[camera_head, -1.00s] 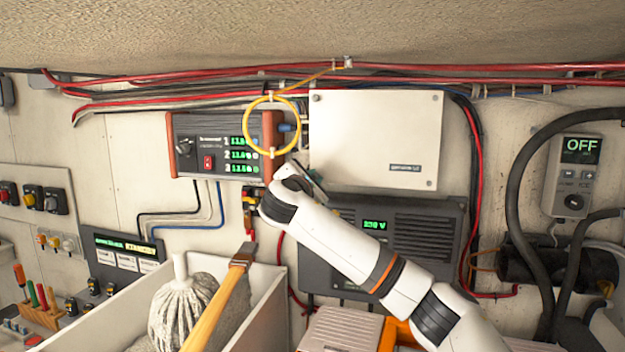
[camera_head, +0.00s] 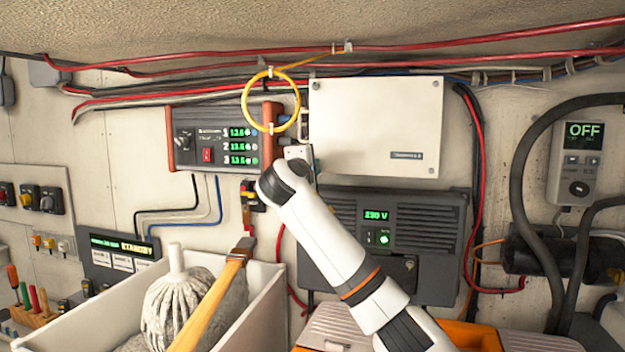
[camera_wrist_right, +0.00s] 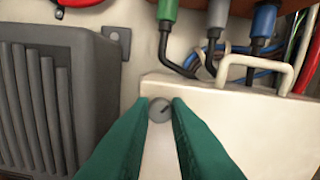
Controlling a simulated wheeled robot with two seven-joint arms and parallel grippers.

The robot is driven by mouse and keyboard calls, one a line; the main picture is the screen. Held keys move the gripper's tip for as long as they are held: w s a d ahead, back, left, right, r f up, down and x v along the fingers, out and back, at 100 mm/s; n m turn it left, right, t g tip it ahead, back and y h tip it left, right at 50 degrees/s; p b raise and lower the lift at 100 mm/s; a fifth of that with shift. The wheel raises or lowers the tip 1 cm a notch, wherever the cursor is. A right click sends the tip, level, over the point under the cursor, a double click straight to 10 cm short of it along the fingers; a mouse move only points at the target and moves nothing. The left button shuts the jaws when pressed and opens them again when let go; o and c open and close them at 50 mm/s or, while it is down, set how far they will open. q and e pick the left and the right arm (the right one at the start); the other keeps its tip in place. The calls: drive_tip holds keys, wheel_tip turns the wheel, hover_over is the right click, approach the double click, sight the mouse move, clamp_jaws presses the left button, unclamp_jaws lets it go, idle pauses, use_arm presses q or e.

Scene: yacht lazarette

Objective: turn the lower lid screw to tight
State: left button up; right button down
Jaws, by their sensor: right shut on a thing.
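The white box lid (camera_head: 374,125) is on the wall at the centre of the head view. Screws show at its upper corners and lower right corner; my right gripper (camera_head: 303,158) covers its lower left corner. In the right wrist view my green fingers (camera_wrist_right: 160,104) are shut on the lower lid screw (camera_wrist_right: 158,110), a small round grey head with a dark slanted slot, at the corner of the white lid (camera_wrist_right: 157,158). One finger is on each side of the screw. My left gripper is not in view.
A yellow cable loop (camera_head: 271,101) hangs just above my right gripper. A dark 230 V unit (camera_head: 425,235) is below the lid. A red-sided charger panel (camera_head: 215,140) is to the left. Coloured plugs (camera_wrist_right: 213,25) and a white bracket (camera_wrist_right: 257,66) are close to the screw.

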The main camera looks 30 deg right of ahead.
drive_tip(key=shift+w+f+m+b, duration=0.15)
drive_tip(key=shift+m+b, duration=1.05)
drive_tip(key=shift+m, duration=1.35)
drive_tip(key=shift+s+f+m+b, duration=0.1)
drive_tip(key=shift+f+m+b, duration=0.15)
drive_tip(key=shift+m+b, duration=1.6)
drive_tip(key=shift+m+p, duration=0.7)
drive_tip(key=shift+m, duration=0.2)
drive_tip(key=c, duration=1.4)
unclamp_jaws()
drive_tip(key=shift+r, duration=0.1)
drive_tip(key=shift+o, duration=0.2)
drive_tip(key=shift+r, duration=0.1)
drive_tip(key=shift+a, duration=0.1)
